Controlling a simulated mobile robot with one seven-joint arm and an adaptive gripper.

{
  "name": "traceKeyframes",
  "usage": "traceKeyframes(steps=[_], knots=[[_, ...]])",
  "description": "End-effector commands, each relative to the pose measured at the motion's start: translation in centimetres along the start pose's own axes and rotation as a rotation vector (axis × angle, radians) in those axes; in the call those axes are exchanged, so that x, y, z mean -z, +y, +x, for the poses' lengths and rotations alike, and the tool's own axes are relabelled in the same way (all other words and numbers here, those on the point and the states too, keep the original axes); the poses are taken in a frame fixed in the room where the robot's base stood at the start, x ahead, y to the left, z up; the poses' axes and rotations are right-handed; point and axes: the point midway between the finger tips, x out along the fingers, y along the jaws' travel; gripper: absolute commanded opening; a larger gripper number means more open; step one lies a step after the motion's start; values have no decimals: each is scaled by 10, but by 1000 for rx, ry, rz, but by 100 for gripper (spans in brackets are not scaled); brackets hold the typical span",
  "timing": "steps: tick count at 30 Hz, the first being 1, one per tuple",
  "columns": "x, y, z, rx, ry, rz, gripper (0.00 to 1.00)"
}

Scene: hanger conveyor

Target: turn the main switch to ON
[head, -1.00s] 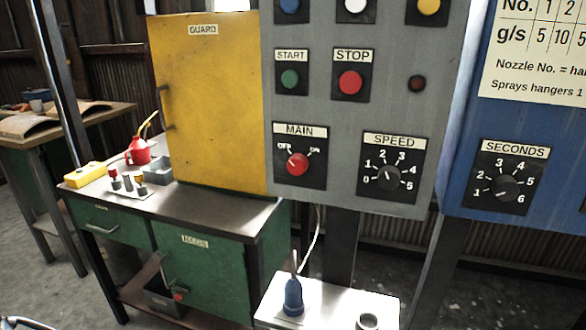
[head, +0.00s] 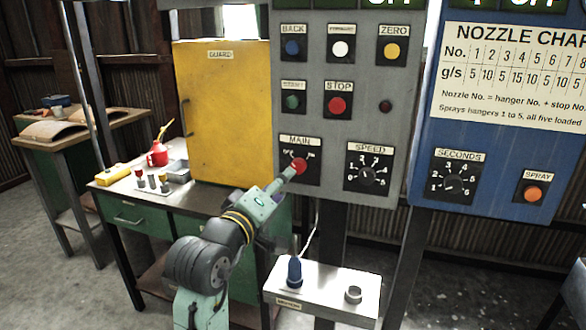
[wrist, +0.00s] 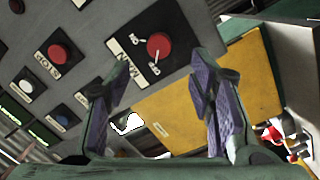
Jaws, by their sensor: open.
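The main switch is a red round knob (head: 299,166) on a black plate labelled MAIN, low on the grey panel. In the wrist view, the red knob (wrist: 159,46) lies just beyond the fingertips, between their lines. OFF and ON marks flank it, but I cannot read its pointer clearly now. My gripper (head: 290,173) is at the knob in the head view and covers part of its plate. In the wrist view, my gripper (wrist: 163,65) has its two purple-padded fingers apart with nothing between the pads. I cannot tell whether they touch the knob.
The STOP button (head: 337,106) is above the switch, and the SPEED dial (head: 368,175) is to its right. A yellow guard box (head: 222,115) adjoins the panel on the left. A white shelf (head: 330,290) with a blue-handled item stands below.

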Motion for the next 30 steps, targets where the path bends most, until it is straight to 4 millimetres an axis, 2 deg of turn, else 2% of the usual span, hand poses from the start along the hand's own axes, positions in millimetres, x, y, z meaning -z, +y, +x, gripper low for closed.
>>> traceKeyframes(steps=[6,12,18,25,30], knots=[[2,3,44,0,0,0,49],[2,2,70,-1,2,1,49],[2,1,80,-1,4,3,49],[2,1,80,-1,5,3,48],[2,1,79,-1,5,3,37]])
